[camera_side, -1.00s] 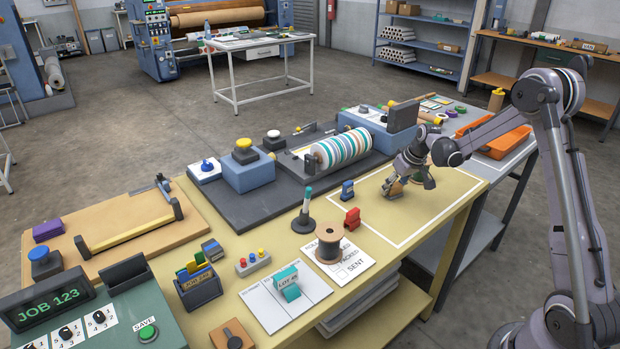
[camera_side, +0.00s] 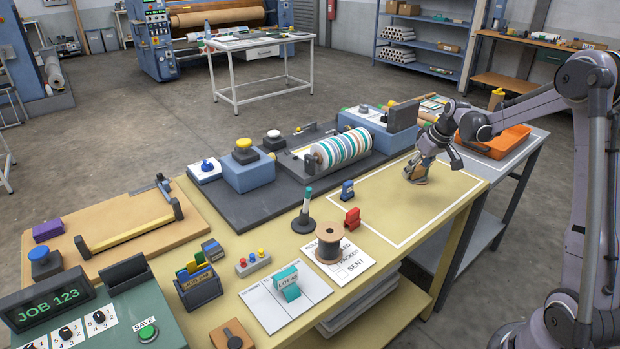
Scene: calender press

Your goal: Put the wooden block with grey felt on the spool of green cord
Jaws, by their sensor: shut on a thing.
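My gripper (camera_side: 428,167) is at the far right part of the yellow table, inside the white outline. It is shut on a tan wooden block (camera_side: 420,165), which looks tilted. A greyish part shows at the block's low end, close to the table top; whether it touches anything is too small to tell. No green cord shows clearly now; a spool there may be hidden behind the block and the fingers.
An orange tray (camera_side: 497,142) is at the right, near my arm. Most of the outlined area is clear.

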